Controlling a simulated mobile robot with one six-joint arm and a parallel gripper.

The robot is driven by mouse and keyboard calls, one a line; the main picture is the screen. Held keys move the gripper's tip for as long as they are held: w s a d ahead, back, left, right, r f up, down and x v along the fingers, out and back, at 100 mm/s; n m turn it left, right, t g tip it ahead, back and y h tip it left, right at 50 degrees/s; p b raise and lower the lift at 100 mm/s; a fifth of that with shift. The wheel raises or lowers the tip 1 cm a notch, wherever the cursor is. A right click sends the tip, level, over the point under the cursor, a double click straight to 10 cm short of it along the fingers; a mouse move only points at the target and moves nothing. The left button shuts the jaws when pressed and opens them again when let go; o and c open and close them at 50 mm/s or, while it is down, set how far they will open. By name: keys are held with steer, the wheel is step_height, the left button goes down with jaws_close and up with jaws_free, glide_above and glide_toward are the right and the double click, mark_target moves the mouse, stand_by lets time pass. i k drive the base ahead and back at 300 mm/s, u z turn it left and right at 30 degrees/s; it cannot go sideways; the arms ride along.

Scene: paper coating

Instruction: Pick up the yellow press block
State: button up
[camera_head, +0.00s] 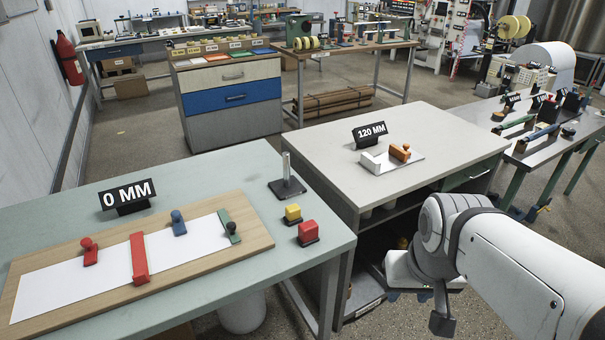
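A small yellow block (293,213) with a dark base sits on the green-grey table (240,261) near its right side. A larger red block (308,232) with a dark base stands just in front of it, to the right. My gripper (424,300) hangs at the lower right, beyond the table's right edge and apart from the yellow block. Its finger parts show only partly, and I cannot tell whether it is open or shut.
A wooden board (258,238) holds a white sheet with red, blue and green tools. A dark stand with an upright post (287,181) is behind the yellow block. A "0 MM" sign (126,196) stands at the left. A second table (420,130) holds a "120 MM" sign.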

mark_target(293, 217)
steer(key=i, duration=0.95)
steer(key=u, duration=0.05)
